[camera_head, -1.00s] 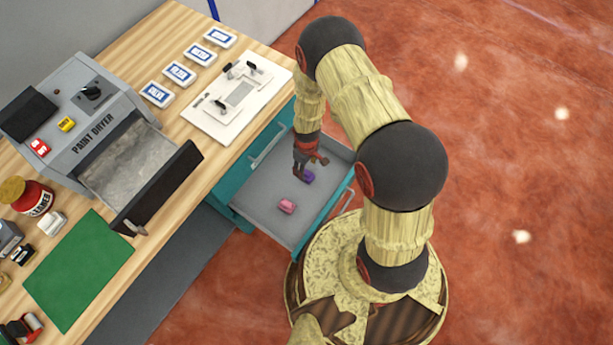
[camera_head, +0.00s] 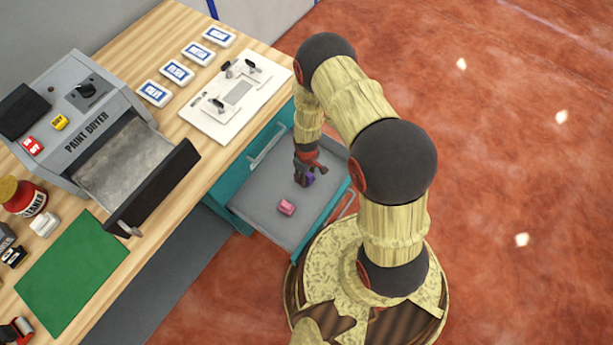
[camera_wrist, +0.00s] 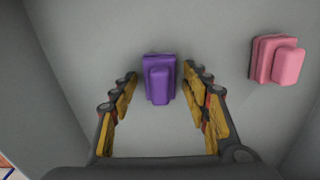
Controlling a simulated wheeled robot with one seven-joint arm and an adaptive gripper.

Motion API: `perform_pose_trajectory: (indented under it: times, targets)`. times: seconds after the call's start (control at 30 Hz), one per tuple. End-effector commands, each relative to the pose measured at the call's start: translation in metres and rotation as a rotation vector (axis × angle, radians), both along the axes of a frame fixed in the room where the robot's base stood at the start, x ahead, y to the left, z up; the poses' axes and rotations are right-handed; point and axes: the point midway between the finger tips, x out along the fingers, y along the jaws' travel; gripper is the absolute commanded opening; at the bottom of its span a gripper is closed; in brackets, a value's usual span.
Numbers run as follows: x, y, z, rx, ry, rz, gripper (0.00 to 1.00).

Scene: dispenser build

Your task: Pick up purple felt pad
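The purple felt pad (camera_wrist: 159,80) lies on the floor of the open grey drawer (camera_head: 265,203). It is a small block with a raised grip on top. In the head view the pad (camera_head: 309,180) is partly hidden by my gripper (camera_head: 304,178). In the wrist view my gripper (camera_wrist: 163,90) is open, with one finger on each side of the pad. Gaps show between the fingers and the pad, so it is not held.
A pink pad (camera_wrist: 277,60) lies in the same drawer, to the right in the wrist view. The drawer walls stand close around. The paint dryer (camera_head: 85,125) with its open tray, a white fixture board (camera_head: 236,98) and a green mat (camera_head: 72,272) are on the wooden bench.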

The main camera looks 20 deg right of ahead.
Motion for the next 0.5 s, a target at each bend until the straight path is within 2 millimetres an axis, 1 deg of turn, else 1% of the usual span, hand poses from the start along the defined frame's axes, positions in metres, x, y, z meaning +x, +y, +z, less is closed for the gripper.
perform_pose_trajectory:
  times: [0.07,0.5]
  targets:
    - [0.0,0.0,0.0001,0.0,0.0,0.0,0.4]
    - [0.0,0.0,0.0001,0.0,0.0,0.0,0.15]
